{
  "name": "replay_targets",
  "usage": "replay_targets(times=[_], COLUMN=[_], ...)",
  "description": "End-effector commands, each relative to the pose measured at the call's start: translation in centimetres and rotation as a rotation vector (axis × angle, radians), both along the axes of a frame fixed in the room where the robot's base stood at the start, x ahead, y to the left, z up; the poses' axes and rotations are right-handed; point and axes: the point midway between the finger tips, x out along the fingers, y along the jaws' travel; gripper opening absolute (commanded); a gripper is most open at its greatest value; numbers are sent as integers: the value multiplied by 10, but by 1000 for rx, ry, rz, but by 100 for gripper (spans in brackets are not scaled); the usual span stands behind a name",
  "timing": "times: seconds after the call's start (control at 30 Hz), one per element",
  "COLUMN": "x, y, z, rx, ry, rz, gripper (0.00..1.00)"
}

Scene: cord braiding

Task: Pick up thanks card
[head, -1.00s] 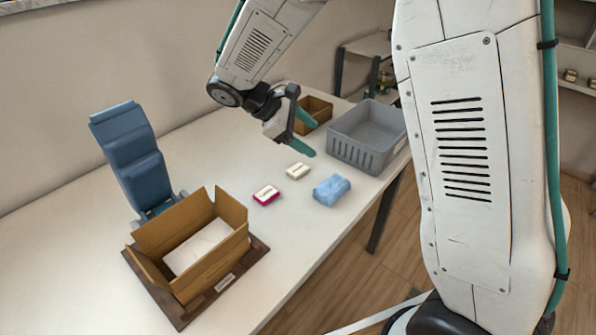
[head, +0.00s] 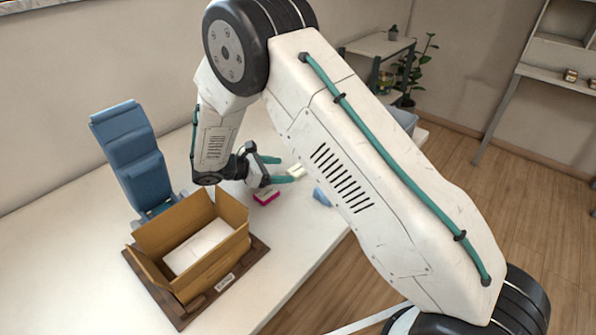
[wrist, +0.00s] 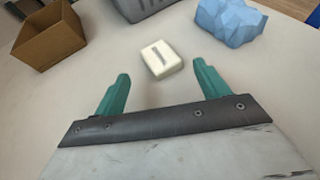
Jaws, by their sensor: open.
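No card is plainly marked as the thanks card; the small labels are too small to read. A cream block (head: 295,171) with a dark mark lies flat on the white table. In the wrist view the cream block (wrist: 162,58) lies ahead, around the gap between the fingertips. A white flat piece (head: 199,246) lies inside that box. My gripper (head: 277,169) is open and empty, its teal fingers pointing toward the cream block. It also shows in the wrist view (wrist: 161,74).
An open cardboard box (head: 237,214) sits on a dark wooden base, with a blue padded stand (head: 130,155) behind it. A crumpled blue object (wrist: 229,22) lies right of the cream block.

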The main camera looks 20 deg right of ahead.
Motion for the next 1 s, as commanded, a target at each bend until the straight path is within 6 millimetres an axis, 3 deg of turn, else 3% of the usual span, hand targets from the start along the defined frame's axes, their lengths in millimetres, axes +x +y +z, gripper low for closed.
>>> replay_targets(times=[0.2, 0.47, 0.7, 1.0], x=[1, 2, 2, 2], y=[-33, -38, -37, -37], z=[-12, -14, -14, -12], rx=[0, 1, 1, 1], ry=[2, 0, 0, 0], rz=[-4, -1, -1, -1], gripper=[74, 74, 18, 18])
